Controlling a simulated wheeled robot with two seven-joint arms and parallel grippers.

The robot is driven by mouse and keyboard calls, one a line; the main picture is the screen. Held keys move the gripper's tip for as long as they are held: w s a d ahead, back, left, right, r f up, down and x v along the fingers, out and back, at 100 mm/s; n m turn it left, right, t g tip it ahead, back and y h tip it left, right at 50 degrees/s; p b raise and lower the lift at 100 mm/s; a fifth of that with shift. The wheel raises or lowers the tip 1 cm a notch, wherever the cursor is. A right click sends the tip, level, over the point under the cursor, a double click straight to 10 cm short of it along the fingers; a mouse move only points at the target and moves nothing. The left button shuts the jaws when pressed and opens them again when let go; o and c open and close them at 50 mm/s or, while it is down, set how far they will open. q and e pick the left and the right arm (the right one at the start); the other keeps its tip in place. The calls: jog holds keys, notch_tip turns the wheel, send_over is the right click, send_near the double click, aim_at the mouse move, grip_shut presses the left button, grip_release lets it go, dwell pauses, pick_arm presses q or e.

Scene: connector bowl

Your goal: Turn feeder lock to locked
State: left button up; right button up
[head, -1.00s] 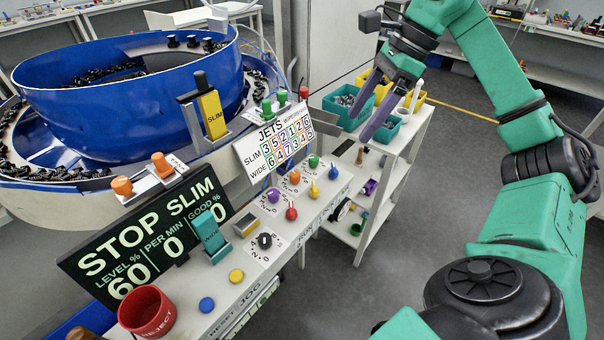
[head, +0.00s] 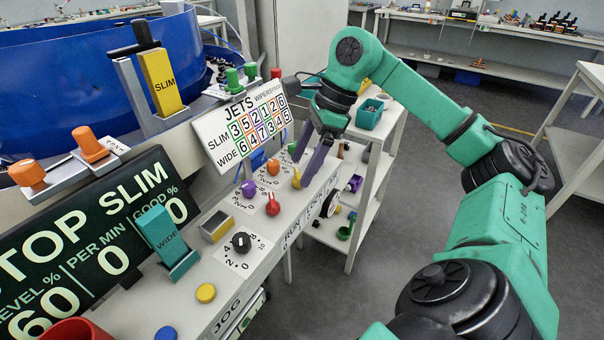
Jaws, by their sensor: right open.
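The feeder's sloping control panel (head: 225,285) runs along the machine's front. The blue knob seen earlier is hidden by the fingers. My left gripper is not in view.
A red knob (head: 272,205), purple knob (head: 249,189), orange knob (head: 273,168) and black dial (head: 241,242) stand nearby. The JETS board (head: 240,122) rises behind them. A shelf cart (head: 372,190) stands right of the panel. Floor in front is clear.

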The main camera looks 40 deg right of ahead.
jog(key=shift+w+a+f, duration=0.1)
jog(key=shift+a+f, duration=0.1)
jog(key=shift+f, duration=0.25)
grip_shut()
